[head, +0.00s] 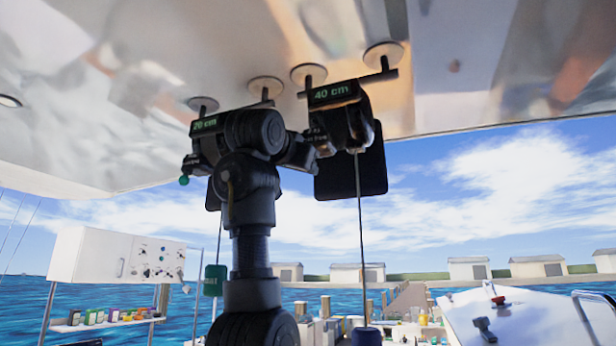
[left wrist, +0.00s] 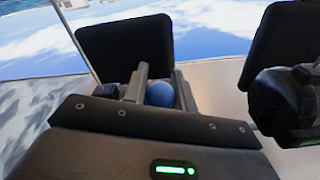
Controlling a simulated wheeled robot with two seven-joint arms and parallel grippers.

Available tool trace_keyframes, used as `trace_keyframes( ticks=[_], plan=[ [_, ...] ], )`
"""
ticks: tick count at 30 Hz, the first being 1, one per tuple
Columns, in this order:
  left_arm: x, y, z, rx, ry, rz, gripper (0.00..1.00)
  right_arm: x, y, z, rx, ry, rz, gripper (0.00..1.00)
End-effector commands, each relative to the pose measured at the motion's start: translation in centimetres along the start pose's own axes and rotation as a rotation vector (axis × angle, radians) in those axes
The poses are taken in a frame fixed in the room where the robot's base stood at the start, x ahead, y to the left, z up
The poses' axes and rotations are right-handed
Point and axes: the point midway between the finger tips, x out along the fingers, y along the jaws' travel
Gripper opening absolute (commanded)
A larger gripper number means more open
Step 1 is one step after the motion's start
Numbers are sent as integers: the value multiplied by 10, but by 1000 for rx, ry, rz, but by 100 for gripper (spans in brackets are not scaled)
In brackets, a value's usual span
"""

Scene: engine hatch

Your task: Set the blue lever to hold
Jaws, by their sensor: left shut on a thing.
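The blue lever's round blue knob (left wrist: 160,94) shows in the left wrist view. My left gripper (left wrist: 159,82) is shut on it, with a grey finger on each side. A dark flat panel (left wrist: 125,45) stands just behind the knob. In the head view my left arm rises through the middle, and my left gripper (head: 318,145) reaches right, up against the hanging unit labelled "40 cm" (head: 333,92). The blue knob and the lever's shaft are hidden there. My right gripper is in neither view.
A second unit labelled "20 cm" (head: 204,125), with a green knob (head: 184,180), hangs to the left, partly behind my arm. Both hang below a shiny ceiling (head: 160,60). A thin rod (head: 360,220) drops from the "40 cm" unit. A white control box (head: 115,258) stands lower left.

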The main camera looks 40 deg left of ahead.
Motion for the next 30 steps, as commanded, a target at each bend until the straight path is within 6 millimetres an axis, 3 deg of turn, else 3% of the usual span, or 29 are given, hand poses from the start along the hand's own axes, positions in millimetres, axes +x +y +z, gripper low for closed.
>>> trace_keyframes(
  ticks=[12, 30],
  plan=[
    [2, -11, 3, 214, 47, 135, 4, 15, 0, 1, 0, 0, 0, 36],
    [2, -15, 2, 274, 61, 169, 4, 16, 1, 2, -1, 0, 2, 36]
  ],
)
